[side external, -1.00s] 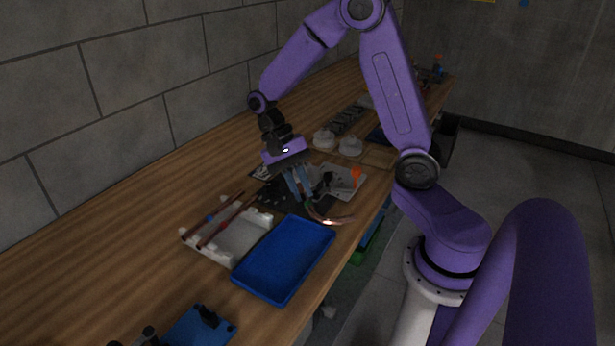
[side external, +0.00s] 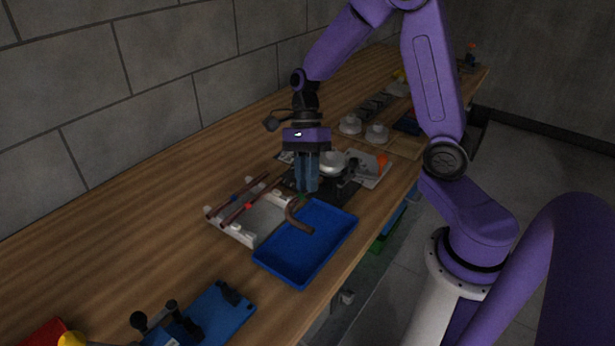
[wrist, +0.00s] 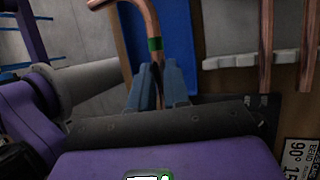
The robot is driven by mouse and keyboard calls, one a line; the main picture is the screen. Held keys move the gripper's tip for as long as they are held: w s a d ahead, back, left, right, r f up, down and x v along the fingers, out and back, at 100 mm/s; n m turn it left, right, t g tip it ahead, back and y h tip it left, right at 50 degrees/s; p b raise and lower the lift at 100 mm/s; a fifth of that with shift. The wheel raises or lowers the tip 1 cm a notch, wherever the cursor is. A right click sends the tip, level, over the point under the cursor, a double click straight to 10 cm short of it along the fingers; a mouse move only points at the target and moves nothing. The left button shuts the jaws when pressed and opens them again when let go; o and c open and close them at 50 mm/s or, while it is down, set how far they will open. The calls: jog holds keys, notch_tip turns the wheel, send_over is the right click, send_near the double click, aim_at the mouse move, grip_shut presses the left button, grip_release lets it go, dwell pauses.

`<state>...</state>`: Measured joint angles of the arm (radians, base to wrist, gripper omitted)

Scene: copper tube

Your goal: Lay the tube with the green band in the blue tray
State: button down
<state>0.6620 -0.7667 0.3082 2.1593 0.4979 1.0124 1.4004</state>
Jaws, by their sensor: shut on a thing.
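My gripper (side external: 305,188) points down and is shut on a bent copper tube (side external: 291,213) near its green band (side external: 302,197). In the wrist view the tube (wrist: 151,20) runs up from between my fingers (wrist: 158,78), past the green band (wrist: 155,44), and bends left. The blue tray (side external: 290,262) lies on the bench and looks empty. In the side view the tube's curved end overlaps the tray's far left part. The tray (wrist: 181,50) shows behind the tube in the wrist view. The tube's height above it is hard to tell.
A white rack (side external: 238,232) left of the tray holds tubes with a red band (side external: 249,205) and a blue band. A dark fixture (side external: 338,190) stands just behind the tray. A blue fixture (side external: 222,312) is at the front. The bench's left side is clear.

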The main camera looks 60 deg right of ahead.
send_over(306, 217)
jog(key=shift+s+f, duration=0.15)
jog(key=shift+f, duration=2.75)
jog(key=shift+f, duration=1.15)
jog(key=c, duration=1)
grip_release()
jog(key=shift+w+d+r, duration=0.1)
jog(key=shift+w+r, duration=0.1)
jog(key=shift+w, duration=0.05)
jog(key=v, duration=1.7)
jog(key=shift+s+d, duration=0.1)
jog(key=shift+s, duration=0.05)
